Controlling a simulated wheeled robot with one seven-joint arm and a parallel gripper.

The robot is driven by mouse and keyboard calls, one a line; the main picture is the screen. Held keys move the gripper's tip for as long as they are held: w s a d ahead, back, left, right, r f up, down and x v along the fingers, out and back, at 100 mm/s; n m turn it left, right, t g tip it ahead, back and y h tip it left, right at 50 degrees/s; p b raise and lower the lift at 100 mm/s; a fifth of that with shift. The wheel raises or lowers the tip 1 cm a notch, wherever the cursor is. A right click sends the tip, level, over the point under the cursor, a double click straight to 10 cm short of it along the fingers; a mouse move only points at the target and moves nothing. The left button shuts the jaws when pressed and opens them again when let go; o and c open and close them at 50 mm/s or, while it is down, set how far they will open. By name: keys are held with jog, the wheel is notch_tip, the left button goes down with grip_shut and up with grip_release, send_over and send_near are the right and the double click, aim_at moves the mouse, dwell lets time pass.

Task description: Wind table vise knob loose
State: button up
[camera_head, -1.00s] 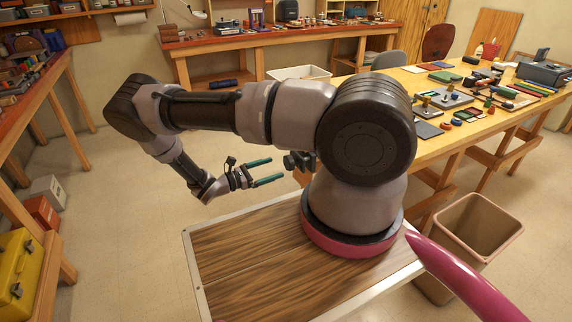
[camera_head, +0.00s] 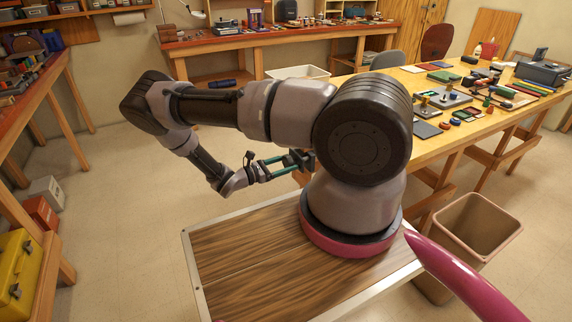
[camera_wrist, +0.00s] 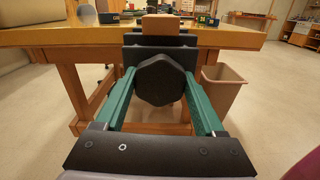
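The table vise (camera_wrist: 160,43) is dark and fixed at the front edge of the long wooden table. Its dark hexagonal knob (camera_wrist: 162,80) faces my wrist camera. A wooden block (camera_wrist: 165,25) shows at the top of the vise. My gripper (camera_wrist: 160,74) has two green fingers, spread apart, one on each side of the knob. Whether either finger touches the knob I cannot tell. In the head view my gripper (camera_head: 286,163) reaches the dark vise (camera_head: 301,159), which is partly hidden by my arm.
The wooden table (camera_head: 441,79) carries several tools, books and small parts. A tan bin (camera_head: 478,225) stands on the floor at the right; it also shows in the wrist view (camera_wrist: 222,95). A shelf at the left holds a yellow toolbox (camera_head: 20,275).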

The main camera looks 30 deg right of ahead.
jog(key=shift+n, duration=0.3)
jog(key=n, duration=1.1)
jog(key=shift+n, duration=0.4)
jog(key=n, duration=1.2)
jog(key=shift+a, duration=0.1)
jog(key=shift+f+n, duration=0.1)
jog(key=shift+n, duration=0.2)
jog(key=o, duration=1.4)
jog(key=shift+c, duration=0.2)
jog(key=a, duration=1)
jog(key=shift+s+a, duration=0.15)
jog(key=shift+a, duration=0.25)
